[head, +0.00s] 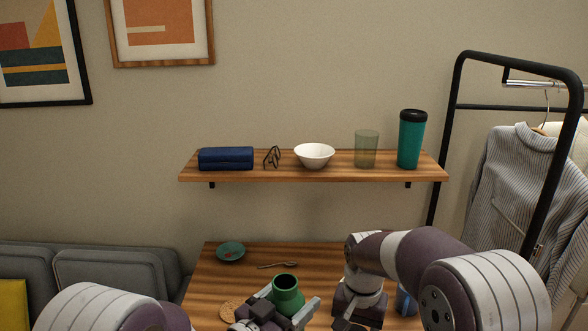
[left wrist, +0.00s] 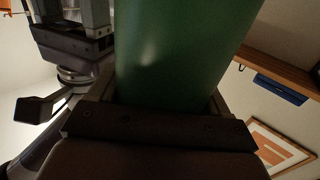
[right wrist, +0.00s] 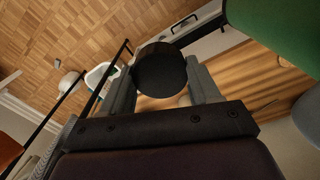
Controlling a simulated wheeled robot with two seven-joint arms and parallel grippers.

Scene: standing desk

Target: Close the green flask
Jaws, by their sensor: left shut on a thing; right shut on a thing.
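The green flask (head: 287,293) is upright above the front of the desk, with its round open mouth showing. My left gripper (head: 284,309) is shut around its body; the flask's green wall (left wrist: 175,45) fills the top of the left wrist view. My right gripper (right wrist: 160,88) is shut on a round black lid (right wrist: 159,70), held between its fingertips. In the right wrist view the flask (right wrist: 280,30) is at the upper right, apart from the lid.
The wooden desk (head: 215,285) holds a teal dish (head: 230,254), a spoon (head: 278,265), a cork coaster (head: 229,311) and a blue cup (head: 405,301) partly behind my right arm. A wall shelf (head: 290,174) above carries several objects, including a teal tumbler (head: 411,143).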

